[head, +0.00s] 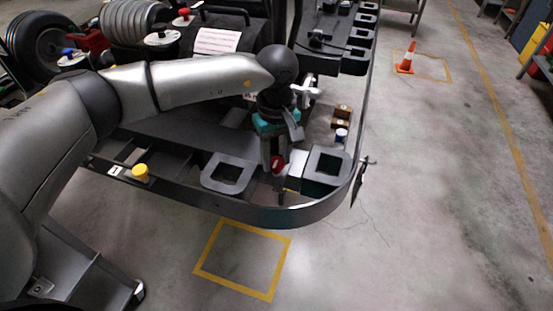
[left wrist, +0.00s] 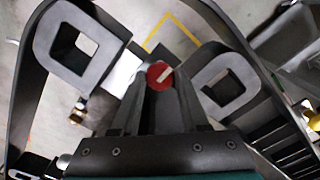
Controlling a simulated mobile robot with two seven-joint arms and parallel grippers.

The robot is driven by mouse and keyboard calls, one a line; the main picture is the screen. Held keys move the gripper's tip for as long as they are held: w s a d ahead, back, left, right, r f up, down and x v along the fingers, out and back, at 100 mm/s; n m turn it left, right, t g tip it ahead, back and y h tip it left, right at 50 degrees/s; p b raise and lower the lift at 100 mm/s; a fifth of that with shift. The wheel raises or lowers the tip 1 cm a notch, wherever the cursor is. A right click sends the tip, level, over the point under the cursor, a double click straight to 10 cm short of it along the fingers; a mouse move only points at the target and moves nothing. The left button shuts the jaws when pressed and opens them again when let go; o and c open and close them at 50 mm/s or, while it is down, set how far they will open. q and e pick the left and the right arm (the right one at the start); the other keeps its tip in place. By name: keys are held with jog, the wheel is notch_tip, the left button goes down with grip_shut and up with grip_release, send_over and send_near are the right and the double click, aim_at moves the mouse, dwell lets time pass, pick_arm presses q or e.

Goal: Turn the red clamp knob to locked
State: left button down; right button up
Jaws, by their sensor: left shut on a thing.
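The red clamp knob (head: 277,163) stands in the front part of the kart, between two grey square-holed blocks. My left gripper (head: 274,158) points down at the knob from above. In the left wrist view the left gripper's fingers (left wrist: 161,83) come together around the knob, shut on it. The knob's lower part and base are hidden. No lock mark is legible. My right gripper is not in view.
The grey blocks, left (head: 229,173) and right (head: 326,166), flank the knob inside the curved front rim (head: 290,215). An orange cone (head: 406,60) stands on open floor.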

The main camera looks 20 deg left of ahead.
aim_at(276, 162)
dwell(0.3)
pick_arm(q)
jog(key=shift+c, duration=2.1)
grip_release()
notch_tip(276, 162, up, 15)
jog(key=p, duration=0.1)
jog(key=shift+r, duration=0.2)
jog(key=shift+s+f, duration=0.1)
